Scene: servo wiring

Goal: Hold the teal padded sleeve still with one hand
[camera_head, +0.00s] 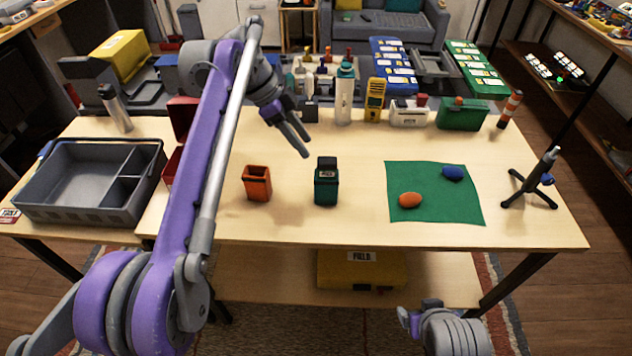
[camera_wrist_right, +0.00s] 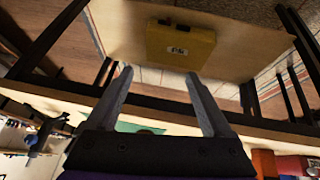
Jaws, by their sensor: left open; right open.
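The teal padded sleeve (camera_head: 326,186) stands upright on the table near the middle in the head view, with a dark upper part and a white label. My left gripper (camera_head: 304,146) is open and empty, above the table behind and slightly left of the sleeve, apart from it. My right gripper is low in front of the table at the bottom right of the head view. In the right wrist view my right gripper (camera_wrist_right: 157,74) has its two fingers spread with nothing between them. The sleeve cannot be made out in that view.
An orange cup (camera_head: 257,184) stands left of the sleeve. A green cloth (camera_head: 435,208) with an orange and a blue lump lies to the right, near a small black tripod (camera_head: 530,190). A grey tray (camera_head: 75,205) sits left. Bottles and cases line the back. A yellow box (camera_head: 345,272) sits below.

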